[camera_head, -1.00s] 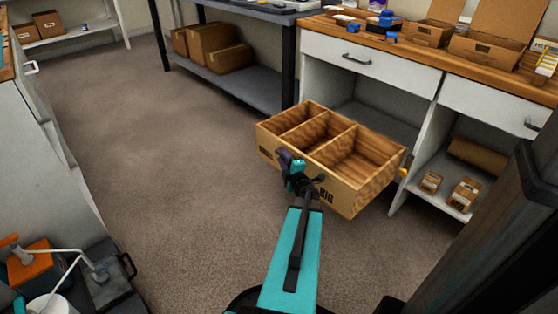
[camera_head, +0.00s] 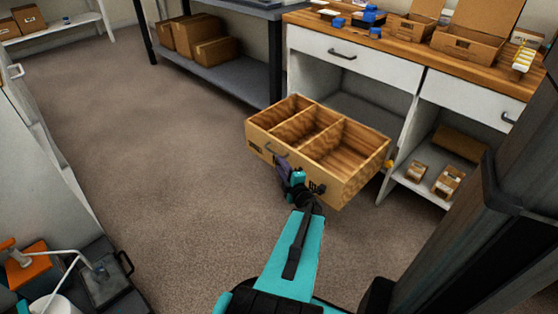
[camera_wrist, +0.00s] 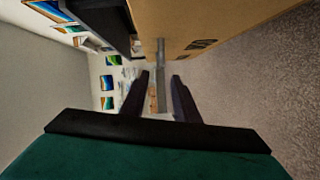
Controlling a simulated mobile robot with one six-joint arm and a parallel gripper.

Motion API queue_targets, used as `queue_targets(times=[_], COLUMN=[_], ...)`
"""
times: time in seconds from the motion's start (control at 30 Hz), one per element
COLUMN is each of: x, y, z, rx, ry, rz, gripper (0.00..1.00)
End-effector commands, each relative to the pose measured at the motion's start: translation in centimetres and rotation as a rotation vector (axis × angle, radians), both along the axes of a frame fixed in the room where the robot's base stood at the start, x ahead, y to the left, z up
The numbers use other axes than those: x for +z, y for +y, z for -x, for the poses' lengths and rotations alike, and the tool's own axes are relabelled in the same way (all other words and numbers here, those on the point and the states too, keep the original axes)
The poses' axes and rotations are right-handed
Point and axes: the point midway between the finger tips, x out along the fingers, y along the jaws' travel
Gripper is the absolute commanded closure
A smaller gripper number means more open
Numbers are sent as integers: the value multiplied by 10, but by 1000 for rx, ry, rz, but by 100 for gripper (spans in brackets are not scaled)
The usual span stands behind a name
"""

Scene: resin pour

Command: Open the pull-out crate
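The pull-out crate (camera_head: 358,182) is a wooden box with three empty compartments. It stands well out from the white cabinet, in front of the open bay below the worktop. Its dark bar handle (camera_head: 276,150) is on the front face and also shows in the wrist view (camera_wrist: 161,85). My gripper (camera_head: 283,163) is just in front of the handle, beside the crate's front face. In the wrist view my gripper (camera_wrist: 161,76) has its two dark fingers apart, with the handle in line between them and a gap on each side. The crate's rear end is partly hidden at the bay.
The wooden worktop (camera_head: 470,78) holds cardboard boxes and blue items. A lower shelf (camera_head: 417,187) at right holds small boxes. Cardboard boxes (camera_head: 200,40) sit under a dark table. The carpet (camera_head: 150,130) left of the crate is clear.

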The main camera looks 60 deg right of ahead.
Motion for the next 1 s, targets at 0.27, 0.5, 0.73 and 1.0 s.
queue_targets(times=[0.27, 0.5, 0.73, 1.0], x=[4, 4, 4, 3], y=[12, 19, 23, 24], z=[13, 21, 23, 23], rx=[0, 1, 3, 4], ry=[-1, -1, -1, -1], rz=[-2, -1, 2, 2], gripper=[72, 72, 72, 72])
